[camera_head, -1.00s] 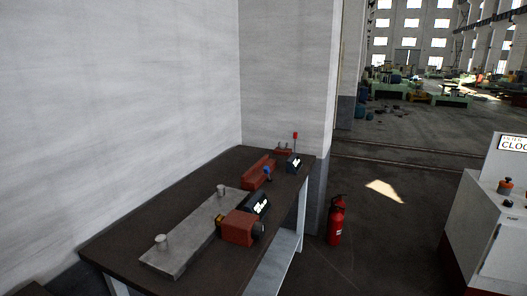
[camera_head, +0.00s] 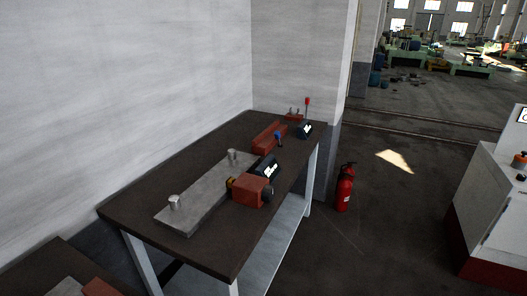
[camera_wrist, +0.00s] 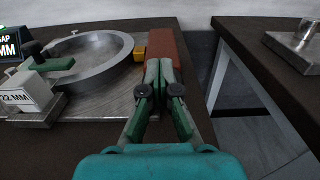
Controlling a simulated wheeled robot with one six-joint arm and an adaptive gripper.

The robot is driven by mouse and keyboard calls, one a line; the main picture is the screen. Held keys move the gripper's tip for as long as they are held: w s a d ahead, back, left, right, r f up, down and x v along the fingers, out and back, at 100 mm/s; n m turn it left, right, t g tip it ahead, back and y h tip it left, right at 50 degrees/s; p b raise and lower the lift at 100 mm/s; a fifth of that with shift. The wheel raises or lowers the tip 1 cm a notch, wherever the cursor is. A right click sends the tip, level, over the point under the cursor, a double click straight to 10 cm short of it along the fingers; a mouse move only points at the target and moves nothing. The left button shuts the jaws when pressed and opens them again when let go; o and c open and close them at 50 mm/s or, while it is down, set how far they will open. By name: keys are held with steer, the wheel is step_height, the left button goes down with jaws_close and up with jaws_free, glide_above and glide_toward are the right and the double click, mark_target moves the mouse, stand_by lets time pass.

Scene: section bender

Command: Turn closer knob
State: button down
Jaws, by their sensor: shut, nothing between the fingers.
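My gripper (camera_wrist: 160,84) shows only in the wrist view, its green fingers together and empty. Their tips are near a long red-brown block (camera_wrist: 163,46) on a dark bench; contact cannot be told. A small yellow part (camera_wrist: 140,53) is left of the fingers. No knob is clear in the wrist view. In the head view, a dark round knob (camera_head: 268,194) is on the right side of a red block (camera_head: 247,190) on the middle bench. Which knob is the closer one I cannot tell.
In the wrist view, a metal ring (camera_wrist: 88,55), a 22 MM block (camera_wrist: 28,92) and a black display (camera_wrist: 12,48) are on the left. A second bench (camera_wrist: 265,42) stands across a gap. A fire extinguisher (camera_head: 344,187) and white cabinet (camera_head: 490,210) stand right.

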steer(key=shift+s+a+f, duration=0.1)
steer(key=shift+s+f, duration=0.05)
steer(key=shift+s, duration=0.15)
steer(key=shift+s+a+f, duration=0.1)
steer(key=shift+s+a, duration=0.05)
steer(key=shift+s, duration=0.15)
steer(key=shift+s+f, duration=0.15)
stand_by(0.4)
steer(key=shift+s+a+r, duration=0.1)
steer(key=shift+r, duration=0.25)
steer(key=shift+r+v, duration=0.1)
steer(key=shift+v, duration=1.4)
steer(key=shift+r+v, duration=0.15)
steer(key=shift+v, duration=1.35)
steer(key=w+d, duration=0.2)
steer(key=w, duration=0.1)
steer(key=shift+f, duration=0.3)
steer(key=shift+x, duration=3.4)
